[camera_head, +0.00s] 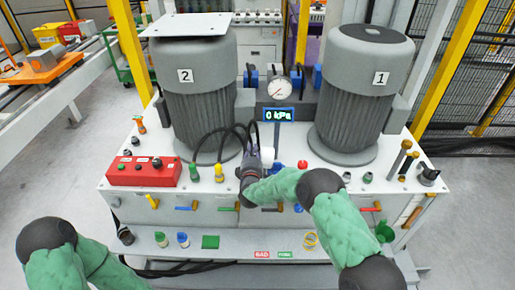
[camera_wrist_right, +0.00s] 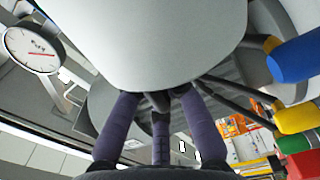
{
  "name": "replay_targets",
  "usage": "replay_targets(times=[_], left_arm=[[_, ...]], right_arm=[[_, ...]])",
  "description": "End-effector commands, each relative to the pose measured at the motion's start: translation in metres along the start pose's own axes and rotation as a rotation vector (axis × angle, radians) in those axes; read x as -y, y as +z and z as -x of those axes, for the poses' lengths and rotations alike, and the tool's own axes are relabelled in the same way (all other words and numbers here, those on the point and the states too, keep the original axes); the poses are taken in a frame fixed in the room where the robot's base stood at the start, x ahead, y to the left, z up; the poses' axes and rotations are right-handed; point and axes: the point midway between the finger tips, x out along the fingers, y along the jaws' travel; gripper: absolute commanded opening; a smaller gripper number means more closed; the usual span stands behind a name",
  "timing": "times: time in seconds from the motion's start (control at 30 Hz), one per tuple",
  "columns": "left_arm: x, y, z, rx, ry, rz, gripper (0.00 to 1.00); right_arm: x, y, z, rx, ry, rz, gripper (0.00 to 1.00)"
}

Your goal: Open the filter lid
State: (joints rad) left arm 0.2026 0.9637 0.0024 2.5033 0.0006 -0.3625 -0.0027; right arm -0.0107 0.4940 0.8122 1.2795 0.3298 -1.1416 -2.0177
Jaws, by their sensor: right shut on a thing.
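The filter lid appears as a white rounded part (camera_head: 267,156) between the two grey motors in the head view. In the right wrist view a large pale grey-white cylinder (camera_wrist_right: 160,40) fills the top centre. My right gripper (camera_head: 252,160) reaches up to the white part from the front. In the wrist view its dark purple fingers (camera_wrist_right: 160,108) are shut on the underside of the cylinder. Their exact contact is partly hidden. My left arm shows at the lower left of the head view, but its gripper is out of frame.
Motor 2 (camera_head: 200,95) and motor 1 (camera_head: 362,90) stand either side. A gauge (camera_head: 280,88) and a display reading 0 kPa (camera_head: 279,115) stand behind. Black hoses with yellow (camera_head: 219,173) and green ends, and a red control box (camera_head: 144,172), are to the left.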

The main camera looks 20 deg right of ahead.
Motion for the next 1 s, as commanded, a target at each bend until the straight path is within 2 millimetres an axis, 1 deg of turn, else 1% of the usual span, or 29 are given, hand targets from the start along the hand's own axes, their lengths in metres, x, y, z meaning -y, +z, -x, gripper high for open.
replay_targets(times=[0.03,0.3,0.83,0.87,0.9,1.0], left_arm=[[0.000,0.000,0.000,0.000,0.000,0.000,0.40],[0.000,0.000,0.000,0.000,0.000,0.000,0.40],[0.000,0.000,0.000,0.000,0.000,0.000,0.40],[0.000,0.000,0.000,0.000,0.000,0.000,0.40],[0.000,0.000,0.000,0.000,0.000,0.000,0.40],[0.000,0.000,0.000,0.000,0.000,0.000,0.40]], right_arm=[[0.004,-0.004,0.001,-0.005,-0.005,0.004,0.00],[0.010,-0.011,0.001,-0.005,-0.006,0.000,0.00],[0.014,-0.012,0.002,-0.006,-0.012,-0.002,0.00],[0.014,-0.012,0.002,-0.006,-0.012,-0.002,0.23],[0.014,-0.012,0.002,-0.005,-0.012,-0.002,0.33],[0.014,-0.011,0.002,-0.004,-0.011,-0.001,0.33]])
